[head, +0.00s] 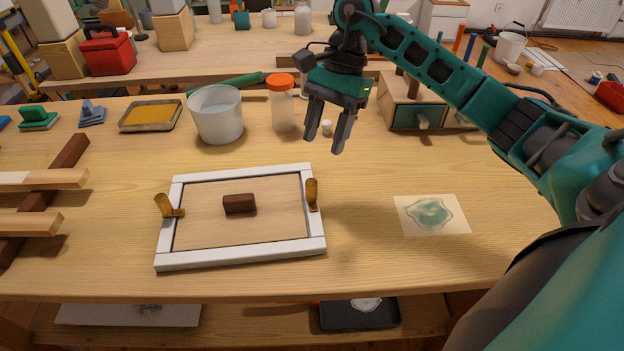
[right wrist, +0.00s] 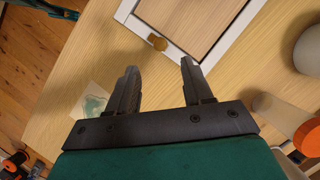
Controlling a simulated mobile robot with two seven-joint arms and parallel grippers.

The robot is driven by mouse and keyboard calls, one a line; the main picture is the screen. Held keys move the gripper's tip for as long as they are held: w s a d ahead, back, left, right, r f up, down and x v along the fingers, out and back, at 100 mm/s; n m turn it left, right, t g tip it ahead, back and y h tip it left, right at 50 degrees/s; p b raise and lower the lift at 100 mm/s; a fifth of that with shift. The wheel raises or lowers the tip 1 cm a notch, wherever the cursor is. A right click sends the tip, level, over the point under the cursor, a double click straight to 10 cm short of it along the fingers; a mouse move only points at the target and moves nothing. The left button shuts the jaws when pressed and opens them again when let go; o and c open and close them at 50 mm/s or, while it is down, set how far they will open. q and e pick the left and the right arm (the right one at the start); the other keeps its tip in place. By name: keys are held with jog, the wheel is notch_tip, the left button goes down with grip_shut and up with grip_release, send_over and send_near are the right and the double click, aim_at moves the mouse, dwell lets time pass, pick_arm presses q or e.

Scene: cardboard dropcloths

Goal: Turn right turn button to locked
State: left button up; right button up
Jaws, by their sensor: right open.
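A white frame (head: 240,257) with a wooden panel (head: 275,222) lies flat on the workbench. A dark brown block handle (head: 239,204) sits on the panel. The right turn button (head: 312,194), a brass-coloured piece, is on the frame's right side and points roughly along that side; it also shows in the right wrist view (right wrist: 157,42). The left turn button (head: 168,206) is on the left side. My right gripper (head: 323,148) is open and empty, above the bench and beyond the frame's right side, apart from the button. My left gripper is not in view.
A white bucket (head: 217,115) and a jar with an orange lid (head: 282,104) stand behind the frame. A small wooden drawer box (head: 412,105) is at back right. A stained paper sheet (head: 432,214) lies right of the frame. Bare bench separates them.

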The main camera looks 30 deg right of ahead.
aim_at(312, 181)
jog(key=x, duration=1)
jog(key=shift+a+f, duration=0.1)
jog(key=shift+f, duration=0.05)
grip_shut()
